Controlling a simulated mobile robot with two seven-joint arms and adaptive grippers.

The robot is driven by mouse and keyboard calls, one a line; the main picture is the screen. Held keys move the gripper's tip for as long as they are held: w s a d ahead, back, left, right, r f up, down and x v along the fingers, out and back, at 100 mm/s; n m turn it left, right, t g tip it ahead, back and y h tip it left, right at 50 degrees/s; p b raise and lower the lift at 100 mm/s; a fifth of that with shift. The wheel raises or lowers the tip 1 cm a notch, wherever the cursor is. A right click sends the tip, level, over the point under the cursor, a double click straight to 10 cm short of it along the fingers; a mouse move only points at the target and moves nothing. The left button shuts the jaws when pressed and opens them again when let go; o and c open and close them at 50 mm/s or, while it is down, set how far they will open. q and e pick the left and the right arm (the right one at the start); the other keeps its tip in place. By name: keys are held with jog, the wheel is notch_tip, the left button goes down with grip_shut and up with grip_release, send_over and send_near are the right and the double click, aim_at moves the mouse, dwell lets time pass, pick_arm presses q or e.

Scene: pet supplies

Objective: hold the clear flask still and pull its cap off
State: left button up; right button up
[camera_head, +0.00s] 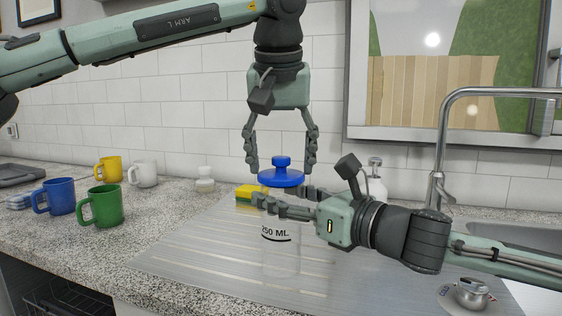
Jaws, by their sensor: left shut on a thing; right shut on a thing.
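The clear flask (281,255) stands upright on the ridged metal drainboard, with a "250 ML" mark on its side. Its transparent body is hard to make out. The blue cap (281,178), a wide disc with a knob, is at the top of the flask; I cannot tell whether it is still seated. My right gripper (268,199) comes in level from the right and is shut on the upper part of the flask, just below the cap. Its fingers hide the neck.
Yellow (108,170), white (143,174), blue (60,196) and green (105,206) mugs stand on the counter at left. A yellow sponge (244,191) and a small white object (205,179) lie behind the flask. A faucet (440,145) and soap bottle (377,188) are at right. The drainboard (190,260) is clear at front left.

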aim_at(281, 157)
pick_arm(q)
jog(key=shift+r, duration=0.8)
jog(key=shift+r, duration=2.05)
pick_arm(e)
jog(key=o, duration=1.8)
jog(key=shift+c, duration=0.2)
pick_arm(q)
jog(key=shift+f, duration=0.1)
pick_arm(e)
jog(key=v, duration=1.2)
